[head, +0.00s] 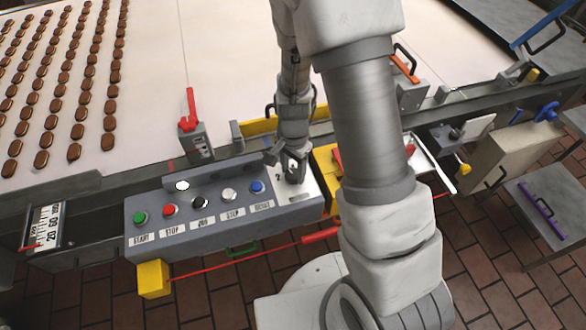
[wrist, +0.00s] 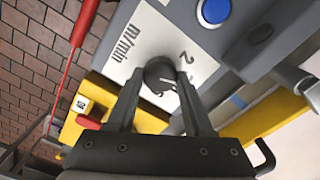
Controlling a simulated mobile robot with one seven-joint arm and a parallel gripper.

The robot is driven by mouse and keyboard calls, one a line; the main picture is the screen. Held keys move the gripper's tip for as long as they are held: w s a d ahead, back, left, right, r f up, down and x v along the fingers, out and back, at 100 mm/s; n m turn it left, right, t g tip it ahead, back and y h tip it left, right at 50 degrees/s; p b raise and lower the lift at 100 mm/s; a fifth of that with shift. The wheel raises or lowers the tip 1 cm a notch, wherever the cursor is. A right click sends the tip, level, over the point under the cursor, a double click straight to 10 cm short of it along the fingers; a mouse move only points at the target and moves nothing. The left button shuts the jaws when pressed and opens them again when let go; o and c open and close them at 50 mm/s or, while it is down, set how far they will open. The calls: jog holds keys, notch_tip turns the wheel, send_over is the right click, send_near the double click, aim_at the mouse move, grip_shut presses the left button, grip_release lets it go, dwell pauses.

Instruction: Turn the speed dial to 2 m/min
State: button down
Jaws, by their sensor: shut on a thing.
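The speed dial (wrist: 159,73) is a dark round knob on a pale plate marked "m/min" (wrist: 120,42), with a "2" (wrist: 183,57) printed beside it. My gripper (wrist: 161,79) is shut on the dial, with one finger on each side of it. In the head view my gripper (head: 292,168) points down at the right end of the grey control box (head: 165,241), where it mostly hides the dial. Part of the plate's marking is hidden by the fingers, and I cannot tell which mark the dial points to.
The box also carries a green START button (head: 140,218), a red STOP button (head: 169,210), and black, white and blue (head: 257,187) buttons. A red cord (head: 230,263) runs along its front. Behind lies the pale conveyor belt (head: 205,50) with rows of brown pieces.

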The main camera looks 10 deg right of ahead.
aim_at(293, 173)
jog(key=n+b, duration=0.2)
jog(key=n, duration=0.1)
jog(key=shift+f+n, duration=0.1)
jog(key=shift+n, duration=0.3)
jog(key=shift+n+b, duration=0.95)
jog(key=shift+n, duration=1.05)
jog(key=shift+c, duration=1.5)
grip_release()
jog(key=shift+r, duration=0.2)
notch_tip(293, 173, up, 17)
jog(key=shift+r+p, duration=0.15)
jog(key=shift+p, duration=0.25)
